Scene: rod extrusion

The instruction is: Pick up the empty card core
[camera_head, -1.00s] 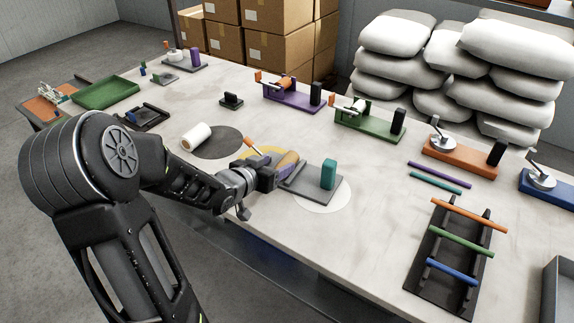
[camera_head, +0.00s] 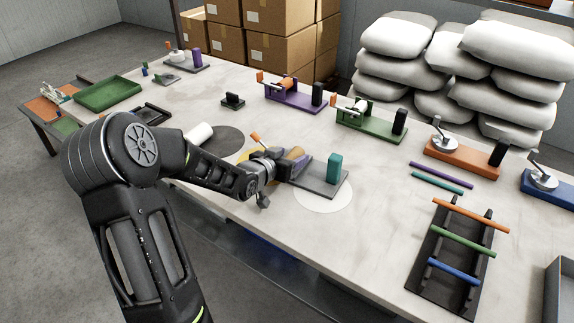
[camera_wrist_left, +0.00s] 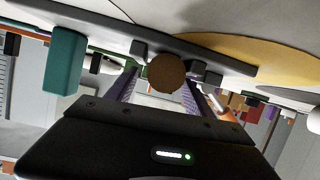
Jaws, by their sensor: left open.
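The brown card core (camera_head: 298,153) lies at the left end of a dark grey stand (camera_head: 325,182) with a teal block (camera_head: 335,168), partly hidden by my gripper. My left gripper (camera_head: 289,162) is open at the core. In the left wrist view the core's round brown end (camera_wrist_left: 166,73) shows between the two purple-lined fingers, with the stand's plate (camera_wrist_left: 110,25) and teal block (camera_wrist_left: 64,61) beyond. I cannot tell whether the fingers touch the core. My right gripper is out of view.
A white roll (camera_head: 199,134) lies on a dark disc (camera_head: 228,142), left of the stand. A white disc (camera_head: 323,197) lies partly under the stand. Purple (camera_head: 290,96) and green (camera_head: 368,124) stands are behind.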

